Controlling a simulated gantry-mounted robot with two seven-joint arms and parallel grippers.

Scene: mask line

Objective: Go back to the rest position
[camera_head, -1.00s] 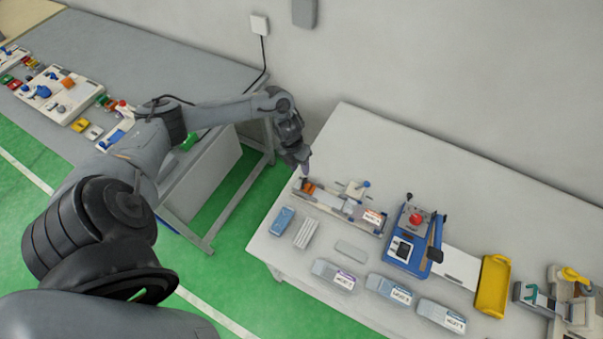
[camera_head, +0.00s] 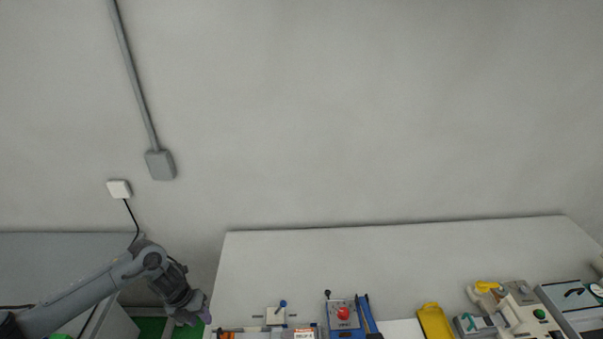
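My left arm comes in at the lower left. My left gripper (camera_head: 194,313) hangs at the left edge of the white table (camera_head: 400,256), near the fixture's end. It is small and seen from behind, so I cannot tell whether its fingers are open or shut. The fixture with orange part (camera_head: 226,335) shows only its top at the bottom edge of the picture. My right arm and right gripper are not in view.
On the table stand a blue press with a red knob (camera_head: 344,313), a yellow tray (camera_head: 435,321) and a grey-white machine (camera_head: 517,312). The back of the table is clear. Another grey table (camera_head: 60,262) stands at the left, with a gap between.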

